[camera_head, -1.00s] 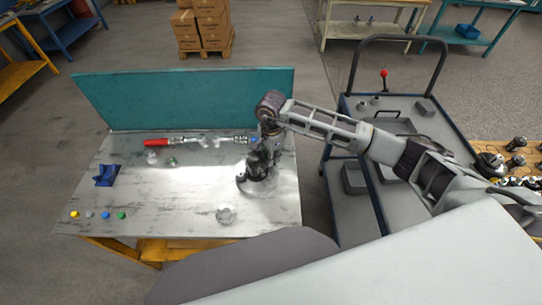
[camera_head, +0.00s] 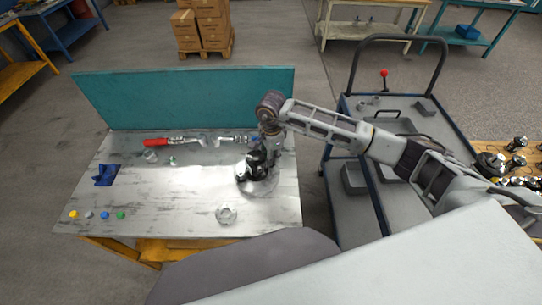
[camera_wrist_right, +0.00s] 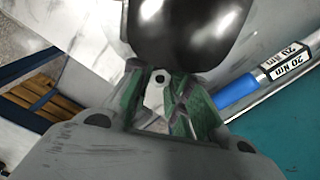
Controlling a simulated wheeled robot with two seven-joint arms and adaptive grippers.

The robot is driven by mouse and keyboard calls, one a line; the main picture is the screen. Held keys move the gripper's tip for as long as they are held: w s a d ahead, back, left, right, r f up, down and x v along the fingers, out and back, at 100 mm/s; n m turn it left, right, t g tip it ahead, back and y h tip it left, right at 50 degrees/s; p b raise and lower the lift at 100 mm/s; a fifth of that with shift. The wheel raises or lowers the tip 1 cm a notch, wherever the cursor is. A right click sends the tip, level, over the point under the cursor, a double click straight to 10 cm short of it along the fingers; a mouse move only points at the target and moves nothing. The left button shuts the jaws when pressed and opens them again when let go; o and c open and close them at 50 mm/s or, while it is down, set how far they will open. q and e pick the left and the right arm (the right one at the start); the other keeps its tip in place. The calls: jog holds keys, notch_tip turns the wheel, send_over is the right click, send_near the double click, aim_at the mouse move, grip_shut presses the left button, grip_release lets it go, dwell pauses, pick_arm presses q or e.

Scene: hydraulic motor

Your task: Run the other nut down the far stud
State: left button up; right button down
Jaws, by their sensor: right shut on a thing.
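My right gripper (camera_head: 254,163) is low over the right part of the workbench, at the dark motor. In the head view gripper and motor merge into one dark shape. In the right wrist view the gripper's green-padded fingers (camera_wrist_right: 163,92) are shut on a small pale nut (camera_wrist_right: 158,77), with a dark hole in its face. The glossy black motor body (camera_wrist_right: 190,28) fills the top of that view, just beyond the fingertips. I cannot make out the far stud or tell whether the nut is on it. My left gripper is not in view.
A red-handled tool (camera_head: 156,142) lies along the back of the workbench (camera_head: 150,205), before a teal back panel (camera_head: 185,98). A clear dish (camera_head: 226,215) stands near the front. A blue item (camera_head: 105,175) and several coloured caps lie left. A cart (camera_head: 350,215) stands right.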

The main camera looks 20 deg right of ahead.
jog(key=shift+s+f+m, duration=0.1)
jog(key=shift+f+m, duration=0.05)
jog(key=shift+m, duration=0.9)
jog(key=shift+s+f+m, duration=0.1)
jog(key=shift+m, duration=0.95)
jog(key=c, duration=1.6)
grip_release()
jog(key=shift+w, duration=0.1)
jog(key=shift+o, duration=0.2)
jog(key=shift+w+r, duration=0.1)
jog(key=shift+r, duration=0.3)
jog(key=shift+a+r, duration=0.15)
jog(key=shift+r, duration=0.2)
